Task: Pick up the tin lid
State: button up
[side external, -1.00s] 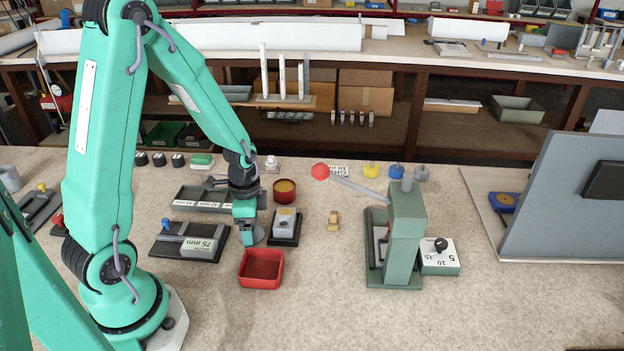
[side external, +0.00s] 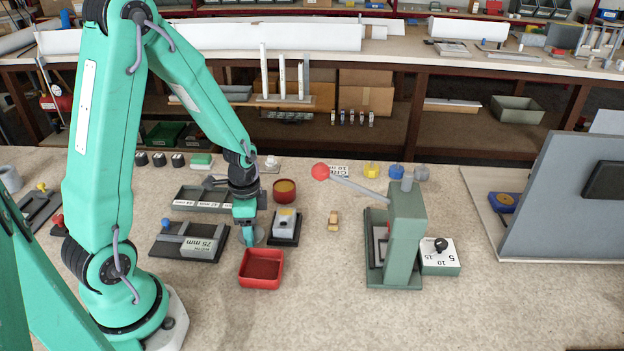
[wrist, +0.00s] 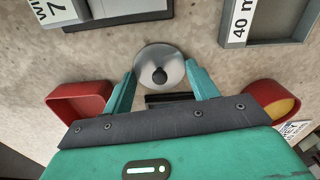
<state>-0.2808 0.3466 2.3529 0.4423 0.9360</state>
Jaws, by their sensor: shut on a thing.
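The tin lid (wrist: 152,58) is a round silver disc with a dark knob (wrist: 160,76) at its middle. In the wrist view it lies between the two fingers of my gripper (wrist: 161,85), which is shut on it. In the side view the lid (side external: 260,236) shows only in part beside my gripper (side external: 248,238), low at the table between the 75 mm block and the small dark stand. I cannot tell if it is clear of the table.
A red square tray (side external: 261,283) stands just in front, and a red round tin with yellow contents (side external: 285,197) behind. A dark stand (side external: 285,241) is close on the right, a 75 mm fixture (side external: 165,246) on the left. A green lever press (side external: 405,240) stands further right.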

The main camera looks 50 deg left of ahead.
jog(key=shift+r, duration=0.15)
jog(key=shift+r, duration=0.8)
jog(key=shift+d+r, duration=0.2)
jog(key=shift+r, duration=1.05)
jog(key=s+d+r, duration=0.3)
jog(key=d+r, duration=0.3)
jog(key=d, duration=0.5)
jog(key=shift+r, duration=0.3)
jog(key=shift+w+a, duration=0.1)
jog(key=w+a+n, duration=0.6)
jog(key=w+a, duration=1.1)
jog(key=shift+w+a, duration=0.35)
